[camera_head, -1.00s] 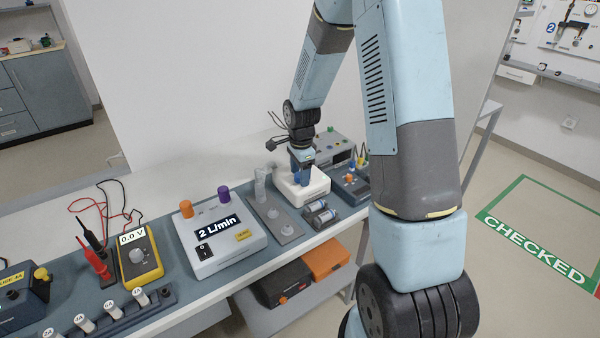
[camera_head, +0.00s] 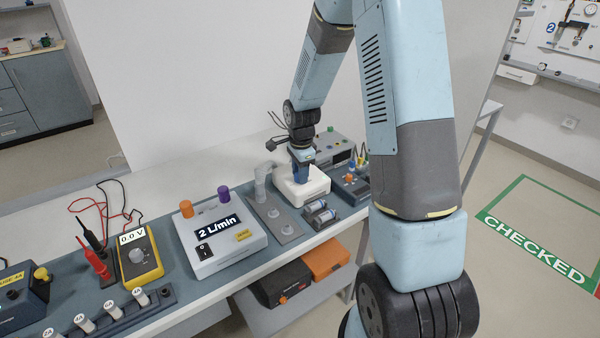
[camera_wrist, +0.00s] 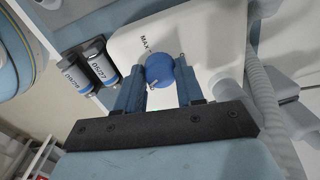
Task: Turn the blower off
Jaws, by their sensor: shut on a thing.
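The blower is a white rounded box (camera_head: 317,187) on the bench; it also fills the upper middle of the wrist view (camera_wrist: 205,42). On it is a round blue knob (camera_wrist: 159,68) with a small white mark on its lower left side. The printed word MAX is on the box beside the knob, at the upper left. My gripper (camera_head: 301,178) points down onto the box. In the wrist view its two blue fingers (camera_wrist: 160,84) stand on either side of the knob, shut on it. The rest of the dial markings are hidden or too small to read.
A flow unit reading 2 L/min (camera_head: 221,232) stands left of the blower. A grey plate with knobs (camera_head: 277,222) and two cylinders (camera_head: 319,213) are close in front. A grey ribbed hose (camera_wrist: 265,95) runs beside the box. A device with coloured plugs (camera_head: 352,184) sits right.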

